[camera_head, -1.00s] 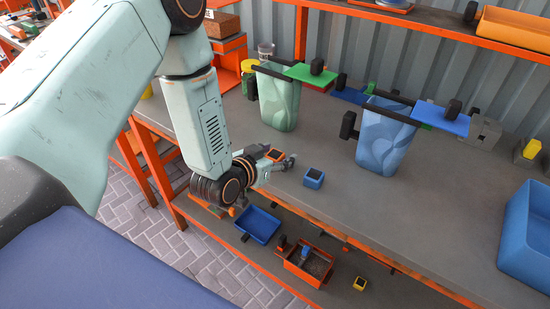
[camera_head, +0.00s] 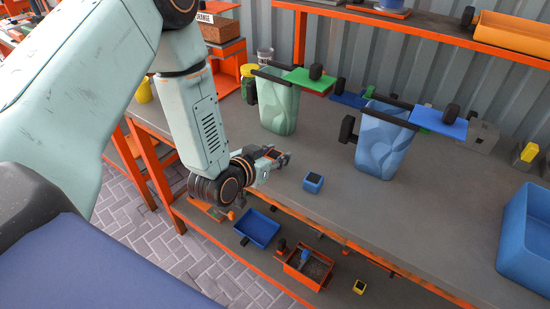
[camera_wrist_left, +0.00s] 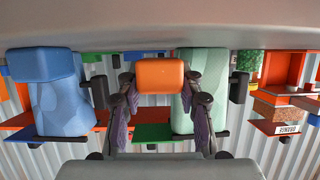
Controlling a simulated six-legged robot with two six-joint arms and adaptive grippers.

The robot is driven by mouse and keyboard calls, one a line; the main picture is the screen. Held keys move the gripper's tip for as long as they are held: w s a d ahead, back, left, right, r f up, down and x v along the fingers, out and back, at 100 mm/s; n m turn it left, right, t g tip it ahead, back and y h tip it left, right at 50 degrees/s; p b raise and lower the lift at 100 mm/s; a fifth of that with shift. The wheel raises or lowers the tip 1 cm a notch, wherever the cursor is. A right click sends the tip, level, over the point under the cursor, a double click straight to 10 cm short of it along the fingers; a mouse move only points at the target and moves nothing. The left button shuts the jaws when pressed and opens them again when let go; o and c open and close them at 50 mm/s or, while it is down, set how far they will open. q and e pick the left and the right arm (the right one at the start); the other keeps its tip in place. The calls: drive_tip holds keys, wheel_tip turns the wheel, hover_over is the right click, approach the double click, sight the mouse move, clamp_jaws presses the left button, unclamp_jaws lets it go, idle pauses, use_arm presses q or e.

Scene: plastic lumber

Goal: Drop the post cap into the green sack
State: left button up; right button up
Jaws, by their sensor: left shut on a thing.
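The green sack (camera_head: 278,103) hangs open at the back of the bench, under a black bar with a green plate. It also shows upside down in the left wrist view (camera_wrist_left: 200,80). My left gripper (camera_head: 277,157) is in front of the green sack and lower than its mouth, near the bench's front edge. It is shut on the orange post cap (camera_wrist_left: 162,75), which sits between the fingers in the left wrist view. In the head view the cap (camera_head: 272,153) is partly hidden by the gripper. My right gripper is not in view.
A blue sack (camera_head: 383,145) hangs to the right of the green one. A small blue block with a dark top (camera_head: 313,182) lies on the bench, right of my gripper. A blue bin (camera_head: 525,235) stands far right. The bench (camera_head: 400,220) between is clear.

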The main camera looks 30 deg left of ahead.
sight(275, 153)
use_arm(q)
wheel_tip(275, 153, up, 9)
drive_tip(key=shift+f+p, duration=0.15)
drive_tip(key=shift+p, duration=0.65)
drive_tip(key=shift+w, duration=0.1)
